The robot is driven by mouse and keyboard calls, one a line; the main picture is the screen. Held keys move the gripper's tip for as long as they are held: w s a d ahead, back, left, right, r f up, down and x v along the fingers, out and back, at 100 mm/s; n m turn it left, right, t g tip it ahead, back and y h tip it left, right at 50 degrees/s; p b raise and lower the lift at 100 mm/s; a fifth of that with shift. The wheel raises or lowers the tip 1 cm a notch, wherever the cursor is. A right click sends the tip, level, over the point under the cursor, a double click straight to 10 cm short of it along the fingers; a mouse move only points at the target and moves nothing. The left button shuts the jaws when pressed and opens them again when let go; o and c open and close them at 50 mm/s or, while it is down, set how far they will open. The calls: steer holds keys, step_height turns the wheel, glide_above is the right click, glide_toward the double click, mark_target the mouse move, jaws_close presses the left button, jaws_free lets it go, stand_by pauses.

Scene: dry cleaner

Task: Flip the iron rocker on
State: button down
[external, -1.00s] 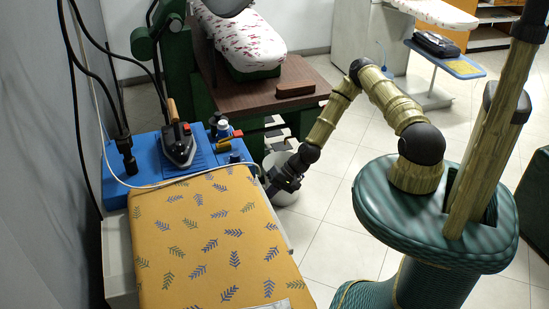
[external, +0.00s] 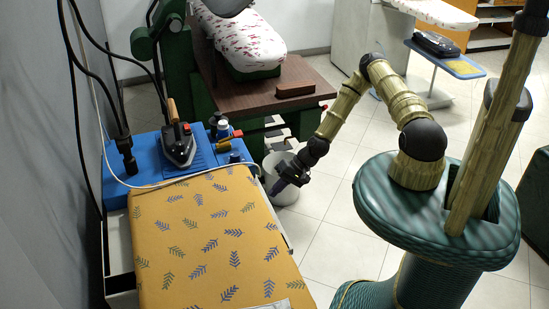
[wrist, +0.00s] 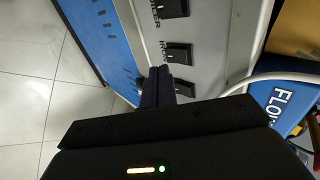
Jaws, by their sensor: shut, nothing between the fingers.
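In the wrist view a grey control panel (wrist: 217,50) carries black rocker switches. The middle rocker (wrist: 179,54) has a label that appears to read IRON; a partly readable label marks the upper rocker (wrist: 173,8). A third rocker (wrist: 185,88) is partly hidden behind my fingers. My gripper (wrist: 160,76) is shut and empty, its fingertips showing just beside the middle rocker; whether they touch the panel cannot be told. In the external view my gripper (external: 278,187) is at the right side of the yellow ironing board (external: 190,240). The panel's face is hidden there.
A steam iron (external: 179,150) rests on the blue shelf (external: 152,163) behind the board, with bottles nearby. A white bin (external: 285,190) stands on the floor by my gripper. A pale cable (wrist: 275,77) crosses the wrist view's right side. Open tiled floor lies right of the board.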

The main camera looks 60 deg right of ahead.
steer(key=b+v, duration=0.1)
steer(key=v, duration=0.9)
steer(key=shift+s+d+r, duration=0.2)
steer(key=shift+f, duration=0.1)
steer(key=f+b, duration=0.1)
steer(key=b, duration=0.2)
steer(key=shift+s+d+f+b, duration=0.1)
steer(key=shift+f+b, duration=0.25)
steer(key=shift+r, duration=0.1)
